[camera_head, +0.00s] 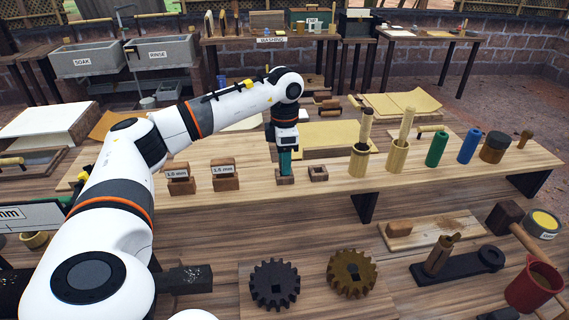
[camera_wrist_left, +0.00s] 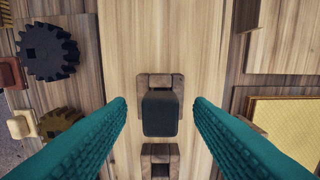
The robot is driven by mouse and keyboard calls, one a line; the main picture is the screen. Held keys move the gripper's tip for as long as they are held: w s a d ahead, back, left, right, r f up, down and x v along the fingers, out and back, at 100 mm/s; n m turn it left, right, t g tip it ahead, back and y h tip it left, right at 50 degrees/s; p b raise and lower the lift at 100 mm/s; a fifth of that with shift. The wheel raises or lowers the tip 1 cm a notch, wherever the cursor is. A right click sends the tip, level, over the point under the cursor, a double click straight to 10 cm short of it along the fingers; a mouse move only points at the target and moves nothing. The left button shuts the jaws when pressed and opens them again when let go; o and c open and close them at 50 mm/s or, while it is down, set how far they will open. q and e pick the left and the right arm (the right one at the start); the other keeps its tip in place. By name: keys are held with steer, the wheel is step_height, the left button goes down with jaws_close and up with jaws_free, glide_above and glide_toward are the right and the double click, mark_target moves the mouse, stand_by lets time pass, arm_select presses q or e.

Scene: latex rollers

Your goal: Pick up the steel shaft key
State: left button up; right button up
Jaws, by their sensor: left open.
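The steel shaft key (camera_wrist_left: 160,113) is a dark block standing in a small wooden holder (camera_wrist_left: 158,80) in the left wrist view. In the head view the holder (camera_head: 285,181) sits on the raised wooden shelf, and the key is hidden by my gripper. My left gripper (camera_head: 285,162) points down over this holder. In the left wrist view its two teal fingers are open, one on each side of the key, with a visible gap on both sides. My right gripper is not in view.
An empty wooden holder with a square hole (camera_head: 318,173) stands just right of the key's holder. Two labelled wooden holders (camera_head: 226,182) stand to the left. Wooden cups (camera_head: 392,158) and green and blue cylinders (camera_head: 437,148) stand right. Two gears (camera_head: 274,286) lie in front, lower down.

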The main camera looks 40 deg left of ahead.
arm_select(q)
steer(key=shift+f, duration=0.65)
jaws_close()
steer(key=shift+r, duration=0.15)
